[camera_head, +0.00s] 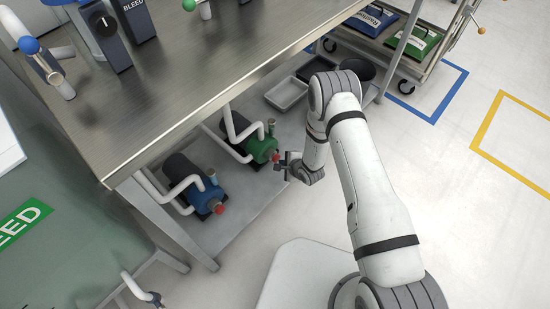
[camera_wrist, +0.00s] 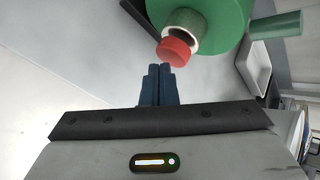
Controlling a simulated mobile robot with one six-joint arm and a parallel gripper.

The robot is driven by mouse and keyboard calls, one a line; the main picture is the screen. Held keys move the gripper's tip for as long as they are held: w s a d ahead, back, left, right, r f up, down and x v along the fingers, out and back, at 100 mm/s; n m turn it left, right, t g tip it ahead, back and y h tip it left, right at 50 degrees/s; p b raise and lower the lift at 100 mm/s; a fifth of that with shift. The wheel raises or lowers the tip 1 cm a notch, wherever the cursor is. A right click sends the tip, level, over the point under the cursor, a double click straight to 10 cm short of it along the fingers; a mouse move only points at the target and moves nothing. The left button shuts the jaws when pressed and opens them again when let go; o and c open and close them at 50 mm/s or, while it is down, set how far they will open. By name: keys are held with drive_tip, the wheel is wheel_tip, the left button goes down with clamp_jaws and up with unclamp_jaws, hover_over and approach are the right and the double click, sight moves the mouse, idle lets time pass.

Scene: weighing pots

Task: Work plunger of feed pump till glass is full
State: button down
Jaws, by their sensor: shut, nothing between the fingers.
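A green pump (camera_head: 259,147) stands on the shelf under the steel bench, with a red plunger knob (camera_head: 276,155) at its front end. In the wrist view the green body (camera_wrist: 222,22) and the red knob (camera_wrist: 174,51) are close up. My gripper (camera_wrist: 160,69) is shut and empty, its fingertips just below the knob in that view; I cannot tell whether they touch it. The gripper also shows beside the knob in the head view (camera_head: 283,162). A blue pump (camera_head: 204,194) with a red knob (camera_head: 220,209) stands to the left. Neither pump's name, nor any fill level, is readable.
The steel bench top (camera_head: 190,85) overhangs the pumps, and white pipes (camera_head: 233,128) rise beside them. A grey tray (camera_head: 286,93) and a dark bowl (camera_head: 357,68) sit farther back. Floor to the right is open.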

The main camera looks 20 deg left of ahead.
drive_tip(key=shift+w+a+b, duration=0.35)
drive_tip(key=shift+a, duration=0.5)
idle(0.7)
idle(0.4)
drive_tip(key=shift+s+d+p, duration=0.2)
drive_tip(key=shift+s+d, duration=0.05)
drive_tip(key=shift+d, duration=0.4)
drive_tip(key=shift+s+d+p, duration=0.15)
drive_tip(key=shift+s+d, duration=0.1)
drive_tip(key=shift+d, duration=0.35)
drive_tip(key=d, duration=0.1)
drive_tip(key=s+d, duration=0.1)
drive_tip(key=d, duration=0.1)
drive_tip(key=s+d+p, duration=0.1)
drive_tip(key=shift+d, duration=0.3)
